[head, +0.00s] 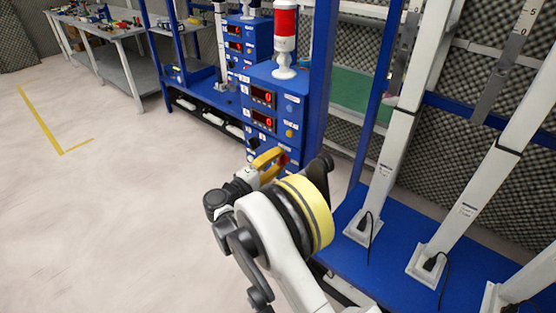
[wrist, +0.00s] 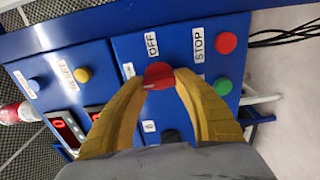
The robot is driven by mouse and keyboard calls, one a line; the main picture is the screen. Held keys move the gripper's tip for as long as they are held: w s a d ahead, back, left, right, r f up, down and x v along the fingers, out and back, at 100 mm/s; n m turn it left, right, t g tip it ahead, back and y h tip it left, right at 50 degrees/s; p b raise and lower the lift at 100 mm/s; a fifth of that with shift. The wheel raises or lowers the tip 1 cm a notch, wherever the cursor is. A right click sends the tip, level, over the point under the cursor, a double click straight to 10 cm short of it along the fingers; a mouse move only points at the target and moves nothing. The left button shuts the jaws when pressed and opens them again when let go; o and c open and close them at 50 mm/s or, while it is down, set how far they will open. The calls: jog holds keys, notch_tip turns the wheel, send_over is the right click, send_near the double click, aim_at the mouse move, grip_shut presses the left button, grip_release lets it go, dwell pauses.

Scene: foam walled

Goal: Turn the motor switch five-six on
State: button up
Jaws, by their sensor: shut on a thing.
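The red rotary switch knob (wrist: 158,75) is on the blue control panel (wrist: 125,50), beside an "OFF" label (wrist: 152,43). My gripper (wrist: 160,84) has its two yellow fingers closed on the knob, one on each side. The other label by the knob is partly hidden by a finger. I cannot read a "five-six" marking.
A red stop button (wrist: 227,42) and a green button (wrist: 222,86) sit close to the right finger. Another panel with a yellow button (wrist: 82,74) and a blue button (wrist: 37,84) is at left. A red and white beacon (head: 285,25) stands on the box. Open floor (head: 90,220) lies left.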

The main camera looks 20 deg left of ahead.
jog(key=o, duration=1.2)
jog(key=shift+d, duration=0.1)
jog(key=shift+c, duration=0.2)
jog(key=v, duration=1.2)
